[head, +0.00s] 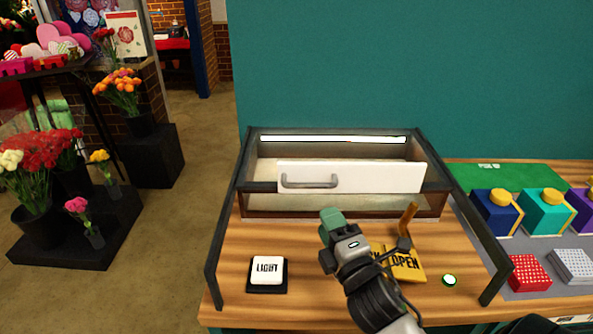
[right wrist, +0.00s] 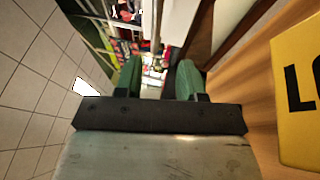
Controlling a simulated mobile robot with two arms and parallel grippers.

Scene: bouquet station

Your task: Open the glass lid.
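A dark-framed glass case (head: 442,208) stands on the wooden counter. A white panel with a grey bar handle (head: 310,184) spans its front, below a bright strip. I cannot tell where the clear lid's edges lie. A yellow plate (head: 412,275) lettered "OPEN" lies in front of the case, with an orange-brown lever (head: 408,219) upright at its back. My right gripper (head: 333,226), with green fingertips, is over the counter in front of the case, left of the lever. In the right wrist view its fingers (right wrist: 160,80) are apart with nothing between them. My left gripper is not visible.
A white "LIGHT" button (head: 267,269) sits on the counter at the left. A small round green-rimmed button (head: 449,280) is right of the plate. Coloured boxes (head: 545,211) stand on the right. Flower buckets (head: 40,222) stand on the left.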

